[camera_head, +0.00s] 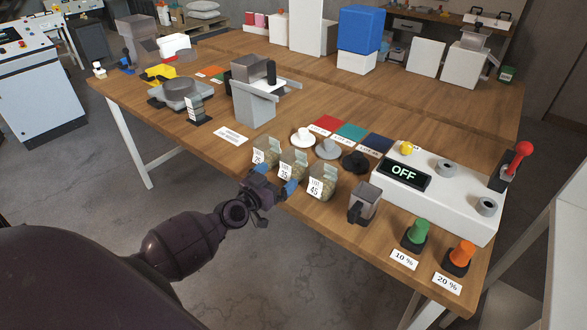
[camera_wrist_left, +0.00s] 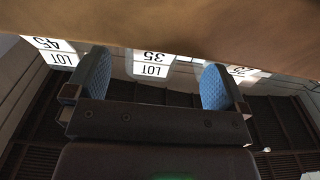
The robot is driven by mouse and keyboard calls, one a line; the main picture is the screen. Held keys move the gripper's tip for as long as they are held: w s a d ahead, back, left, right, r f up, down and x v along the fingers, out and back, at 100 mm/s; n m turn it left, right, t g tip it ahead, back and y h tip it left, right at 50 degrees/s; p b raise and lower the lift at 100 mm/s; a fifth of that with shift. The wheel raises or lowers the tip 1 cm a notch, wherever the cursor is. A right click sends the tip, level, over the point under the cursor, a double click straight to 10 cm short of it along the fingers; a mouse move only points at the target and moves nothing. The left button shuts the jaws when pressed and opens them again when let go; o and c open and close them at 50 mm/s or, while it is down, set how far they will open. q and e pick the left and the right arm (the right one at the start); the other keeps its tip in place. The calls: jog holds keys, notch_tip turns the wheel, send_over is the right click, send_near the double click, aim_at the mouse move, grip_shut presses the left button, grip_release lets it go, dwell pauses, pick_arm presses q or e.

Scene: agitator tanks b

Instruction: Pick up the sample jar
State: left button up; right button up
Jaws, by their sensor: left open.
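Three sample jars with white lot labels stand in a row near the table's front edge: one marked 25 (camera_head: 270,147), one marked 35 (camera_head: 296,160) and one marked 45 (camera_head: 324,184). My left gripper (camera_head: 268,180) is open and empty, just in front of the row, nearest the middle jar. In the left wrist view, the LOT 35 label (camera_wrist_left: 153,62) shows upside down between the blue-padded fingers (camera_wrist_left: 157,84). The LOT 45 label (camera_wrist_left: 52,50) is off to the left and the third label is partly hidden by the right finger. My right gripper is out of view.
A grey hopper stand (camera_head: 256,105) is behind left. The front-left tabletop is mostly clear.

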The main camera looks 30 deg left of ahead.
aim_at(286, 173)
pick_arm(q)
jog(key=w, duration=0.3)
jog(key=w+d, duration=0.1)
jog(key=w, duration=0.1)
jog(key=shift+f+b, duration=0.3)
jog(key=shift+b, duration=0.1)
jog(key=shift+w+d, duration=0.1)
jog(key=shift+w, duration=0.2)
jog(key=shift+r, duration=0.1)
jog(key=c, duration=1.1)
